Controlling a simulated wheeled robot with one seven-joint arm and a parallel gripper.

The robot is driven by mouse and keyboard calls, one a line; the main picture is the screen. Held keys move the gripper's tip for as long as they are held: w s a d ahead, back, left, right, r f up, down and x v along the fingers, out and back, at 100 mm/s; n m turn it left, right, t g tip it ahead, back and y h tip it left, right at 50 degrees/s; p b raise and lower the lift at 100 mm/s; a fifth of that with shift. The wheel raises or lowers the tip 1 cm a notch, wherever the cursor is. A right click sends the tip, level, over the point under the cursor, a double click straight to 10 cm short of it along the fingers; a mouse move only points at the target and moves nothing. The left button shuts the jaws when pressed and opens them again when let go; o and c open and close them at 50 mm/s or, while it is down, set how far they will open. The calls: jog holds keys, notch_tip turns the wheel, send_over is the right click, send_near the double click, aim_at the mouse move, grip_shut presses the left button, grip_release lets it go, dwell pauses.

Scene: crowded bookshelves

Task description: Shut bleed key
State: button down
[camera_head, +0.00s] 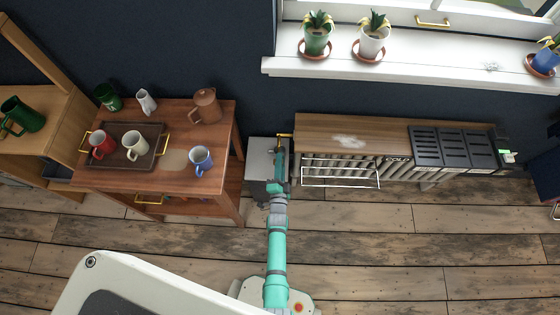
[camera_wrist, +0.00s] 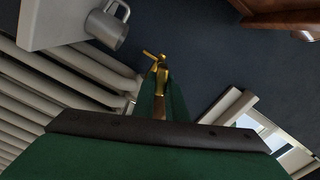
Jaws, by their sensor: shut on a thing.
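The brass bleed key (camera_wrist: 155,57) is at the upper end of the radiator, with its small handle sticking out to the left in the wrist view. It shows as a small yellow bar (camera_head: 284,135) at the radiator's left end in the head view. My gripper (camera_wrist: 160,88) is shut on the bleed key; its green fingers hide the key's lower part. In the head view my gripper (camera_head: 281,145) reaches the same spot. The white ribbed radiator (camera_wrist: 70,75) lies left of the gripper in the wrist view. The valve under the key is not clearly visible.
A wooden shelf (camera_head: 310,122) covers the radiator, with a black slotted rack (camera_head: 455,147) on its right. A white rail (camera_head: 340,185) hangs in front. A pale box (camera_head: 262,158) stands left, beside a wooden cart (camera_head: 215,150) with mugs. A grey cup (camera_wrist: 107,27) is near the gripper.

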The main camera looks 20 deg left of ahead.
jog(key=m, duration=0.4)
jog(key=shift+d+f+m, duration=0.1)
jog(key=shift+f+m, duration=0.1)
jog(key=shift+m, duration=0.2)
dwell(0.4)
jog(key=c, duration=1.8)
grip_release()
jog(key=v, duration=1)
jog(key=shift+s, duration=0.4)
jog(key=shift+d, duration=0.1)
